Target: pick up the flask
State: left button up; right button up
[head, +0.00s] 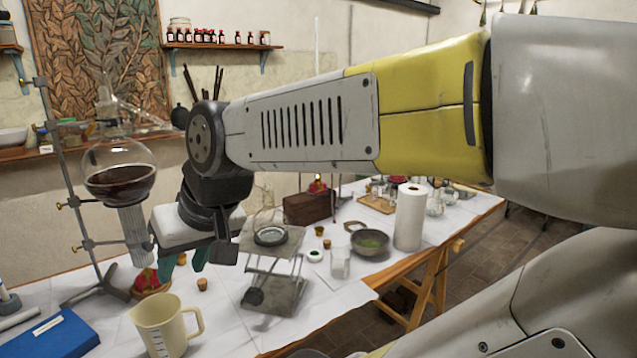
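A round glass flask (122,184) with dark liquid is held on a metal stand at the left of the head view. A second, clear glass vessel (264,222), perhaps a conical flask, stands on a lab jack (276,290); my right arm hides part of it. My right gripper (183,265) points down between the two, above the table and behind the beige jug. Its teal fingertips are apart with nothing seen between them. My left gripper is out of view.
A beige measuring jug (165,328) and a blue book (50,337) are on the white-covered table in front. A small bowl with red contents (150,284) and a cork (202,284) lie below the gripper. A pan (369,241) and paper roll (410,217) stand to the right.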

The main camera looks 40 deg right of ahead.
aim_at(450, 196)
jog(key=z, duration=2.35)
